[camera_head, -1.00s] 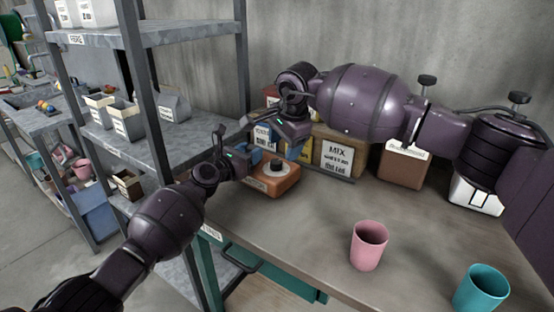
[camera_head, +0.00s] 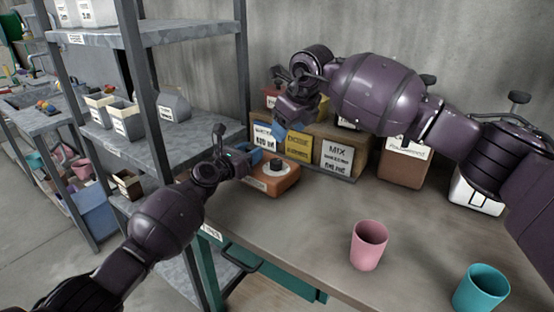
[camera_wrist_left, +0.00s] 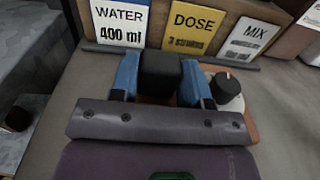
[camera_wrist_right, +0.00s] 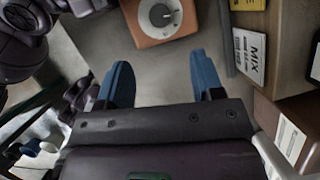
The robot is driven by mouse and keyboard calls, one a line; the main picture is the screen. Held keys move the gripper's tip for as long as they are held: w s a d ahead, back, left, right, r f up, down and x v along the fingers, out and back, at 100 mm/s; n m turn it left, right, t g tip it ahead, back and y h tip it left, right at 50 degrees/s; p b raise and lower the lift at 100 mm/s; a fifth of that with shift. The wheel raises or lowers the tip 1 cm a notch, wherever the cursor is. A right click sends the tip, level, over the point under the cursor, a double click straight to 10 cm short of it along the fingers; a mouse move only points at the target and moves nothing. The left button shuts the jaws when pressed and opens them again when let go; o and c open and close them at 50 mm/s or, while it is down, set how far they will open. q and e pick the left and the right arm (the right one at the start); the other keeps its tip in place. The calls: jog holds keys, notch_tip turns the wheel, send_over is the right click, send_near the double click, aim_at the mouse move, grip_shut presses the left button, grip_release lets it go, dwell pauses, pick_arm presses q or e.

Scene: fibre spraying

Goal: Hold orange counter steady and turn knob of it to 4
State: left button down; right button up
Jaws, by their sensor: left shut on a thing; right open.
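The orange counter (camera_head: 275,181) sits on the bench, with a dark round knob (camera_head: 278,167) on a pale dial. My left gripper (camera_head: 250,158) is shut on the counter's black block (camera_wrist_left: 160,72), which stands between its blue fingers in the left wrist view. The knob (camera_wrist_left: 227,88) is just right of those fingers. My right gripper (camera_head: 279,130) is open and empty, raised above and behind the counter. In the right wrist view the counter (camera_wrist_right: 146,34) lies beyond the open fingers (camera_wrist_right: 162,82), and its knob (camera_wrist_right: 161,15) shows a white mark. The dial numbers are too small to read.
A pink cup (camera_head: 369,246) and a teal cup (camera_head: 481,289) stand on the bench, which is clear between counter and cups. Metal shelving (camera_head: 180,140) is at the left.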

aim_at(276, 161)
jog(key=shift+m, duration=0.8)
jog(key=x, duration=1.2)
jog(key=shift+s+f, duration=0.1)
jog(key=c, duration=0.9)
